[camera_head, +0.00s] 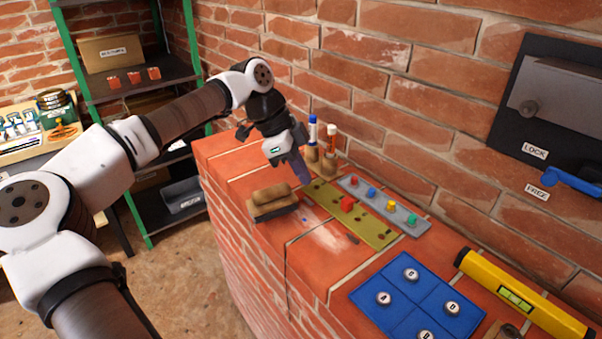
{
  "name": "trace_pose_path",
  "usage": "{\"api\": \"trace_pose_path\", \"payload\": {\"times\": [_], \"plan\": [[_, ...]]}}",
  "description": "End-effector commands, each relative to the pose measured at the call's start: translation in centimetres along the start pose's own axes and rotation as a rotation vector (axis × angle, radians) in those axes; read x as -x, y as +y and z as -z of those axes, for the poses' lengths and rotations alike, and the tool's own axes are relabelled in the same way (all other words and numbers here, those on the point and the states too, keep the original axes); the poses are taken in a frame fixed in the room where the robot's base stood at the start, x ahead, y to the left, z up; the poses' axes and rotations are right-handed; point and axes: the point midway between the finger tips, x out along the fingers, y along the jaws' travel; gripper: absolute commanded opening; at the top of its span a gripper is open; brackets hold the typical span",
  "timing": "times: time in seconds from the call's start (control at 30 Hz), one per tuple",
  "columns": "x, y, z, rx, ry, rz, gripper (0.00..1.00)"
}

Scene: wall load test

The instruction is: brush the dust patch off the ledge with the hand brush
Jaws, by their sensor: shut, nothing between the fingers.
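The hand brush (272,199), with a brown wooden handle over a darker base, lies on the brick ledge (232,160) near its front edge. The dust patch (327,238) is a pale smear on the ledge top, to the right of the brush and nearer the camera. My gripper (304,180) points down above the ledge, behind and right of the brush and apart from it. It is shut and empty. Its fingertips look close to the olive strip; whether they touch it cannot be told.
An olive strip (375,234) with a red knob and a grey bar (357,187) with coloured knobs lie behind the dust. A blue panel (369,296) and yellow level (480,266) lie at right. Green-framed shelves (130,85) stand left.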

Motion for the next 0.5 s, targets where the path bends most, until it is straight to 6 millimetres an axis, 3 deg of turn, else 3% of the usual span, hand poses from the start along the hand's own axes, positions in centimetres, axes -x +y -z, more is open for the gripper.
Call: {"api": "trace_pose_path", "payload": {"times": [0.23, 0.5], "plan": [[0.3, 0.1, 0.2, -0.001, 0.0, -0.003, 0.0], [2.6, 0.1, 1.3, -0.001, -0.001, -0.003, 0.0]]}}
